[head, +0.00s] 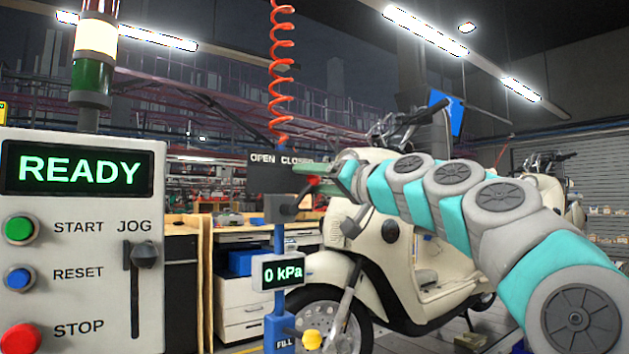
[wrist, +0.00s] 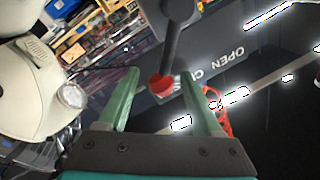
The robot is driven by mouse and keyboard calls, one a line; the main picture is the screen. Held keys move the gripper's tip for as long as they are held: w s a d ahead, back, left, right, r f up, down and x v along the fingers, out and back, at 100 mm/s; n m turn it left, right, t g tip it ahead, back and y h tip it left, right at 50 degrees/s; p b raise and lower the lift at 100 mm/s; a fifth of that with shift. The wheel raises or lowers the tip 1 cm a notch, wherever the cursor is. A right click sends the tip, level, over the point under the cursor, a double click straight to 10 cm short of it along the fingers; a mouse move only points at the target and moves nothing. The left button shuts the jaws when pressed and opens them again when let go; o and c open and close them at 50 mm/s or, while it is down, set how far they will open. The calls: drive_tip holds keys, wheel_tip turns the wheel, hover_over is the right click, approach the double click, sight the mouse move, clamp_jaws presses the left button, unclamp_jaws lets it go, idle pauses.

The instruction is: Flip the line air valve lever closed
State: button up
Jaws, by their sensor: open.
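The valve lever has a dark arm and a red tip. In the head view the red tip (head: 313,181) points up and right, on the CLOSED side of the dark plate (head: 262,180) marked OPEN and CLOSED. A gauge (head: 283,272) below reads 0 kPa. My gripper (head: 325,174) is at the plate's right edge, close to the tip. In the wrist view my open green fingers (wrist: 158,88) have the red tip (wrist: 162,84) between their ends, with gaps seen on both sides.
A red coiled air hose (head: 283,75) hangs above the valve. A cream scooter (head: 365,225) stands behind and right, under my arm. A control panel (head: 85,250) showing READY stands at the left. A small yellow knob (head: 312,340) is below the gauge.

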drive_tip(key=r+b+v, duration=0.1)
drive_tip(key=v, duration=0.6)
drive_tip(key=shift+s+d+f, duration=0.25)
drive_tip(key=shift+s+f, duration=0.1)
drive_tip(key=shift+f, duration=0.15)
